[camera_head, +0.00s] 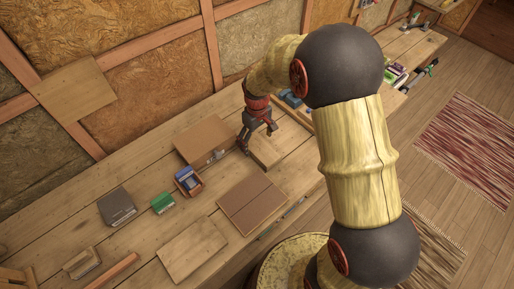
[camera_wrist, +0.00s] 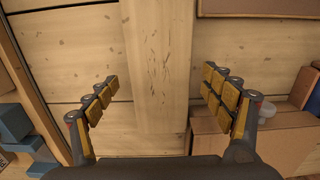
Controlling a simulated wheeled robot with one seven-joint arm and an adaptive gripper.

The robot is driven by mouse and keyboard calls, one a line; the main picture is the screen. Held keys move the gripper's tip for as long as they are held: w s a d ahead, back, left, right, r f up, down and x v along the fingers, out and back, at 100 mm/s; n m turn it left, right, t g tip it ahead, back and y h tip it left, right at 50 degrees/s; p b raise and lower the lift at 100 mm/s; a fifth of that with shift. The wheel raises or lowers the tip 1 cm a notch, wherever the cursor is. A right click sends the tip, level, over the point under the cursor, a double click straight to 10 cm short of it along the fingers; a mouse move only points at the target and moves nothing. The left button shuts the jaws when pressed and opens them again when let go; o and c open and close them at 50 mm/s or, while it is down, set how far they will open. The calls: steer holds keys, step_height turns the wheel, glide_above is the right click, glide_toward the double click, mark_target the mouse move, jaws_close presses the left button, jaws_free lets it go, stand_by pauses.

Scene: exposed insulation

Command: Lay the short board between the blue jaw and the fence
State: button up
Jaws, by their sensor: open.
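A short pale board (camera_wrist: 160,60) runs up the middle of the wrist view, between my gripper's two fingers. In the head view a pale board (camera_head: 266,154) lies on the bench just below my gripper (camera_head: 257,138). My gripper is open, with padded fingers apart on either side of the board in the wrist view (camera_wrist: 160,88); I cannot tell whether they touch it. Blue parts (camera_head: 291,100), likely the blue jaw, sit beyond my gripper, partly hidden by my arm. Blue blocks also show at the wrist view's left edge (camera_wrist: 14,124). A pale wooden strip (camera_wrist: 33,88) beside them may be the fence.
A cardboard box (camera_head: 205,140) stands close left of my gripper. A small box with blue contents (camera_head: 188,181), a green box (camera_head: 163,203), a dark grey box (camera_head: 117,207), a brown panel (camera_head: 249,204) and a pale panel (camera_head: 192,249) lie across the bench.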

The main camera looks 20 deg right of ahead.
step_height(320, 180, down, 2)
steer(key=shift+f, duration=0.1)
steer(key=shift+c, duration=0.2)
steer(key=c, duration=1.5)
steer(key=shift+c, duration=0.6)
